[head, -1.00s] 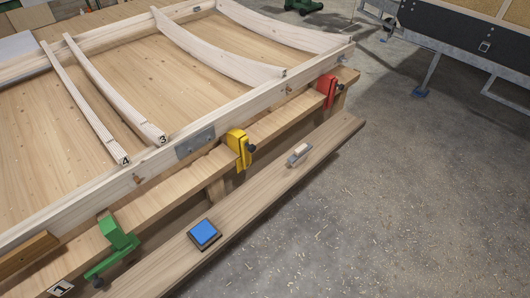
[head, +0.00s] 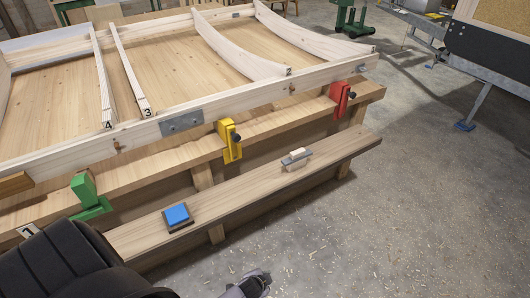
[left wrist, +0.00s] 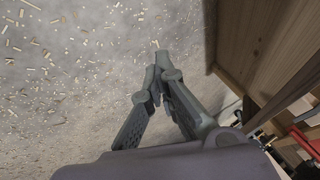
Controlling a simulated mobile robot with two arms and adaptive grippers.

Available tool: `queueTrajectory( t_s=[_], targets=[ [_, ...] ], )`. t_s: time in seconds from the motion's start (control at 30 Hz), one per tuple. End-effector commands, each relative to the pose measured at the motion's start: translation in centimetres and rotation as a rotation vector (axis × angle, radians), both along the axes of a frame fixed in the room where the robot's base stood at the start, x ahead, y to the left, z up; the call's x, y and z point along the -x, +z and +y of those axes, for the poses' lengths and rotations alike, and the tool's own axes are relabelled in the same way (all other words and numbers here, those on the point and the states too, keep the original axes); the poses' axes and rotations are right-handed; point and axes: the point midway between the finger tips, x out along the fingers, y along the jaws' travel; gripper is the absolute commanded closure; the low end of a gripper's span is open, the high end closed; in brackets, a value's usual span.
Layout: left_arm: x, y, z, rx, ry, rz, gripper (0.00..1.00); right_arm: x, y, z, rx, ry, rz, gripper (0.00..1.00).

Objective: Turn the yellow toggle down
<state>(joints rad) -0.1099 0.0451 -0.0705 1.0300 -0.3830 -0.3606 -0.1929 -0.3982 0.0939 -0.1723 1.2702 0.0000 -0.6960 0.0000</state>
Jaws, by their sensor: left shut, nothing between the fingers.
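The yellow toggle (head: 229,143) is a yellow clamp-like piece with a dark knob, on the front beam of the bench in the head view. A red one (head: 340,99) sits further right and a green one (head: 88,197) further left. My left arm enters at the lower left of the head view, and part of the left gripper (head: 254,285) shows at the bottom edge, below the lower plank and apart from the yellow toggle. In the left wrist view the left gripper (left wrist: 157,72) has its fingers shut and empty over the floor. My right gripper is not visible.
A lower plank (head: 240,186) runs along the bench front, with a blue-topped block (head: 177,216) and a small wood-handled tool (head: 296,159) on it. A timber frame (head: 185,125) lies on the bench.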

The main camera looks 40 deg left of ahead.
Motion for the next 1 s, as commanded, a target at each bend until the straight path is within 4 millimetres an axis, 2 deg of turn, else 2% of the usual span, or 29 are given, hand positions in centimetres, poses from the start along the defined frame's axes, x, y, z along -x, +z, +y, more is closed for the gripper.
queueTrajectory(
  t_s=[0.03, 0.2, 0.3, 0.43, 0.53, 0.7, 0.83, 1.0],
  targets=[
    [-3.4, 0.2, 0.6, -0.043, -0.02, -0.061, 1.0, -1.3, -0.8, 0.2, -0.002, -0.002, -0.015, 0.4],
    [-12.2, 5.6, 3.2, -0.217, -0.07, -0.229, 1.0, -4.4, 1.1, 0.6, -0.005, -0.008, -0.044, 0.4],
    [-16.2, 9.4, 5.0, -0.331, -0.078, -0.32, 1.0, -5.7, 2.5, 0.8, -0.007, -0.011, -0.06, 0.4],
    [-20.1, 15.1, 7.7, -0.489, -0.061, -0.429, 1.0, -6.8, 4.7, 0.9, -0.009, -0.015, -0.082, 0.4],
    [-21.8, 19.7, 9.9, -0.612, -0.028, -0.501, 1.0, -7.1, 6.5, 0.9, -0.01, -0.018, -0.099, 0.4],
    [-22.4, 26.8, 13.2, -0.797, 0.052, -0.588, 1.0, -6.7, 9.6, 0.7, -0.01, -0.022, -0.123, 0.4],
    [-21.7, 30.6, 14.9, -0.894, 0.108, -0.624, 1.0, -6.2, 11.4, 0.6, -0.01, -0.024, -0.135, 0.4],
    [-21.1, 33.2, 15.9, -0.954, 0.147, -0.641, 1.0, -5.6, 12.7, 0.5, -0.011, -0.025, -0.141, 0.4]
  ],
)
